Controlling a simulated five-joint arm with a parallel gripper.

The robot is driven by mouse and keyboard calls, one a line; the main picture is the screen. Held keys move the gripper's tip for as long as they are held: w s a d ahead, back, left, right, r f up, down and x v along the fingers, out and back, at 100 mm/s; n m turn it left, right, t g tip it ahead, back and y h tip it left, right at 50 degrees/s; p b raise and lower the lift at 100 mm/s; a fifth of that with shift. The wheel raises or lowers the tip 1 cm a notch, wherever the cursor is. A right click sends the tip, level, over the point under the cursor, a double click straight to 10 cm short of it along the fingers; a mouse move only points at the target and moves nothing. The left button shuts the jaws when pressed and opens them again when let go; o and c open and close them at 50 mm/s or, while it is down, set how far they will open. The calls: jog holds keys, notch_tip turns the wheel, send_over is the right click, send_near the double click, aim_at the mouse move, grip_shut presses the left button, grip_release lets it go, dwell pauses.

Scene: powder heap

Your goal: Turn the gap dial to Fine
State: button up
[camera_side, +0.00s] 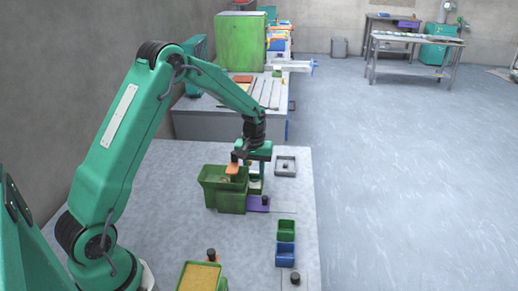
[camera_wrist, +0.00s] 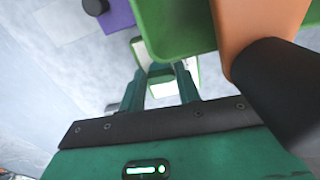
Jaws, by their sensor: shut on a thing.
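My gripper (camera_side: 253,165) is lowered just right of and behind a green hopper-like box (camera_side: 222,188) on the grey bench. In the wrist view its two fingers (camera_wrist: 160,88) reach down to a small green-and-white part (camera_wrist: 152,50) and appear shut on it. The same part shows small below the fingers in the side view (camera_side: 255,186). No dial markings or the word Fine can be read, so I cannot tell the dial setting. An orange piece (camera_side: 232,169) with a black knob (camera_side: 234,157) stands by the box, close beside my gripper; the wrist view shows the orange piece (camera_wrist: 250,25) large.
A purple plate (camera_side: 253,208) with a black knob (camera_side: 265,200) lies right of the box. A grey square frame (camera_side: 285,166) sits behind it. Green (camera_side: 286,230) and blue (camera_side: 285,255) bins and a powder-filled green tray (camera_side: 199,277) stand nearer the front. The bench between is clear.

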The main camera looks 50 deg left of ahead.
aim_at(254, 175)
jog(key=o, duration=1)
jog(key=shift+r, duration=0.15)
jog(key=shift+r, duration=3.8)
jog(key=shift+c, duration=0.3)
